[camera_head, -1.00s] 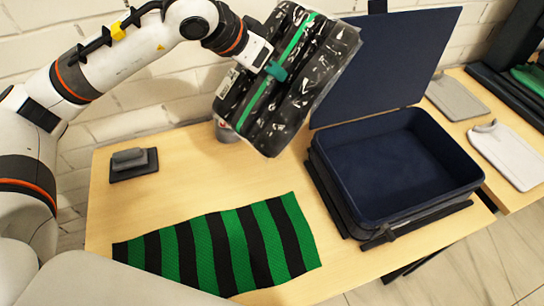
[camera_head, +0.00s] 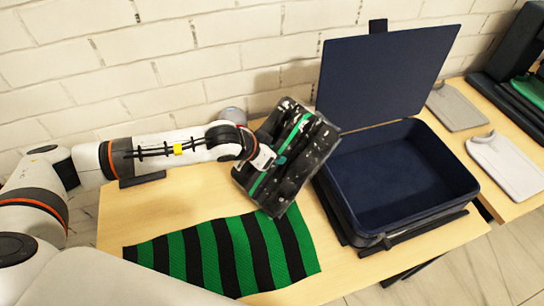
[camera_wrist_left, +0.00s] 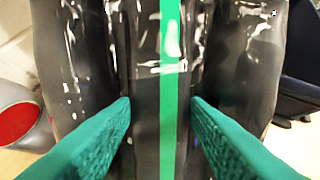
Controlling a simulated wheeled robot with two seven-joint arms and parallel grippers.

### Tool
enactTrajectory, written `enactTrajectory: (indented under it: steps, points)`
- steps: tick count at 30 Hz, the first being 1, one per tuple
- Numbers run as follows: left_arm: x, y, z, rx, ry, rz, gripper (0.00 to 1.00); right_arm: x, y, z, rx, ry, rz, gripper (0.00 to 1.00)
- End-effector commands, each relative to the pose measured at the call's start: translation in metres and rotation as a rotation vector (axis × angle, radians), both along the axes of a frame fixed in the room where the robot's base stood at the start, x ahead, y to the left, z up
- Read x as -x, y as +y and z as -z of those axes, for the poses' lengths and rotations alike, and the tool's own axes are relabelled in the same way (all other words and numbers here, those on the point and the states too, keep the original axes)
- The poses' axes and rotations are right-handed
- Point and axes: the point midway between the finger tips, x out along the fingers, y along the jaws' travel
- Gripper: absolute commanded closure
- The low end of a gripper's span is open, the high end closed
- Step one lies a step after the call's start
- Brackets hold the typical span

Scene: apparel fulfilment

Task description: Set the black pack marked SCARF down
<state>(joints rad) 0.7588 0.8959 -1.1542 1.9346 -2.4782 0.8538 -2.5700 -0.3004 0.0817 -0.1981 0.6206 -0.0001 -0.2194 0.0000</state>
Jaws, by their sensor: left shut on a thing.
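The black pack (camera_head: 313,150) is glossy, with a green stripe down its middle. No SCARF marking is readable on it. My left gripper (camera_head: 279,161) comes in from the left and is shut on the pack, which is tilted. The pack's lower corner overlaps the far edge of the striped cloth in the head view; whether it touches the table I cannot tell. In the left wrist view the two green fingers (camera_wrist_left: 160,112) press into the pack (camera_wrist_left: 225,60) on both sides of its green stripe. My right gripper is not in view.
A green and black striped cloth (camera_head: 230,255) lies flat on the wooden table (camera_head: 345,275). An open navy case (camera_head: 400,175) with its lid up stands close right of the pack. Grey and white flat pieces (camera_head: 505,160) lie on a further table at right. Bare table shows left of the cloth.

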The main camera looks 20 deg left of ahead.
Motion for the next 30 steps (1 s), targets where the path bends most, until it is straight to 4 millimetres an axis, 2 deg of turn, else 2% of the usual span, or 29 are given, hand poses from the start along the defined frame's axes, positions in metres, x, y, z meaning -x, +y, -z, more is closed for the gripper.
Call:
enactTrajectory:
  steps: [3,6,14,22,23,24,27,30]
  points:
    - [0.0,0.0,0.017,0.001,0.002,-0.002,0.85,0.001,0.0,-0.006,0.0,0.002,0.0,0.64]
    - [0.0,0.0,0.025,0.002,0.001,-0.001,0.85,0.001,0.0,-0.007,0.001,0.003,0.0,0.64]
    - [-0.001,0.0,0.027,0.001,-0.002,0.0,0.85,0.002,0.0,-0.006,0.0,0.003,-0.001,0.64]
    - [0.0,0.0,0.034,0.001,0.0,-0.001,0.85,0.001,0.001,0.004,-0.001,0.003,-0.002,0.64]
    - [0.0,0.0,0.033,0.0,0.002,-0.001,0.55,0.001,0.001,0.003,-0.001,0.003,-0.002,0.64]
    - [0.0,0.001,0.033,-0.002,0.003,-0.001,0.49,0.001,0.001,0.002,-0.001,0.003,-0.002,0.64]
    - [0.0,0.001,0.033,-0.001,0.002,-0.001,0.37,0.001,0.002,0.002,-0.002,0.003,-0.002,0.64]
    - [0.0,0.0,0.032,-0.001,0.002,-0.001,0.37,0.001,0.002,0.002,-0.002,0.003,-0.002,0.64]
